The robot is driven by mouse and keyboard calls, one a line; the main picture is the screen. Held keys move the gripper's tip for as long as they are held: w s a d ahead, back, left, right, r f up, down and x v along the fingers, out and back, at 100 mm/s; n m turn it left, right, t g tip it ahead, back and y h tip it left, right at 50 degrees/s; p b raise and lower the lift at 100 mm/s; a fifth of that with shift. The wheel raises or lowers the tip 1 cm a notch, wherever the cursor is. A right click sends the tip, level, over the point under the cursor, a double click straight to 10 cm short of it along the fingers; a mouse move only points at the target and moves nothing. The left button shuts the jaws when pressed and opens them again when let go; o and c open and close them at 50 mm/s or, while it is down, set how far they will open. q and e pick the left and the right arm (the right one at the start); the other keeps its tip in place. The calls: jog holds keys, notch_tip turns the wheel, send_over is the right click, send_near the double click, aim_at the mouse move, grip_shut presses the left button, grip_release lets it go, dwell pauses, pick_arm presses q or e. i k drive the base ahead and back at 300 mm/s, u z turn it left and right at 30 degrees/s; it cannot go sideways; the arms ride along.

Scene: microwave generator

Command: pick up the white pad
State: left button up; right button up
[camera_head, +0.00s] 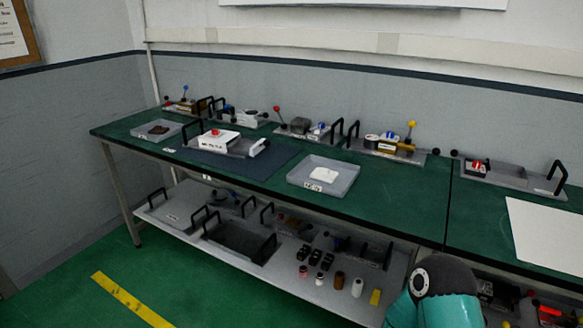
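The white pad (324,174) is a small, flat, pale block. It lies in a shallow grey tray (344,187) with a label on its front, on the green workbench near its front edge. Nothing touches the pad except the tray. One of my arms, teal with a dark grey joint, shows at the bottom right, well away from the pad. Neither gripper shows in this view.
The green bench (400,208) carries a dark mat (278,157) with a white box (212,140) on it. Several trays with handles line the back. A white sheet (545,235) lies at right. The lower shelf (305,277) holds trays and small parts.

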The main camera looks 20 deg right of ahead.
aim_at(324, 174)
jog(key=u, duration=0.1)
jog(key=i, duration=1.3)
jog(key=z, duration=0.5)
